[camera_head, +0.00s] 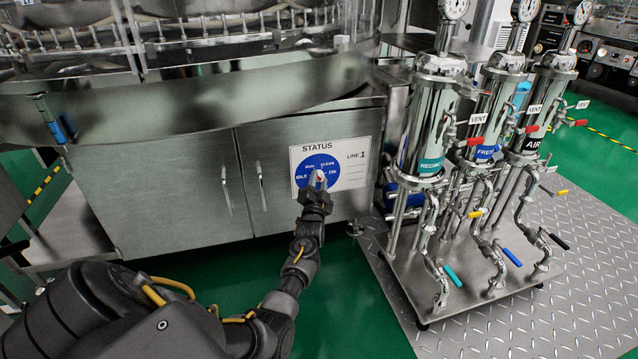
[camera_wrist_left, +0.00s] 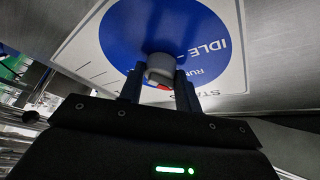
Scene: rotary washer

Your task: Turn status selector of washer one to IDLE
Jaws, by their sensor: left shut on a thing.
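The status selector is a small grey knob (camera_wrist_left: 160,66) with a red mark, at the middle of a blue disc (camera_head: 319,163) on the white status plate (camera_head: 350,158). The plate reads STATUS and LINE 1, with RUN, CLEAN and IDLE on the disc and a partly hidden label at its right. My left gripper (camera_head: 318,184) is shut on the knob, with one finger on each side in the left wrist view (camera_wrist_left: 160,85). The red mark faces the STATUS side of the plate; I cannot tell exactly which label it points to. My right gripper is not in view.
The plate is on the steel washer cabinet (camera_head: 170,190), beside two door handles (camera_head: 225,192). Right of it, a rack of vertical cylinders (camera_head: 435,125) with pipes and coloured valve levers stands on a metal plate floor (camera_head: 590,265). Green floor shows below the cabinet.

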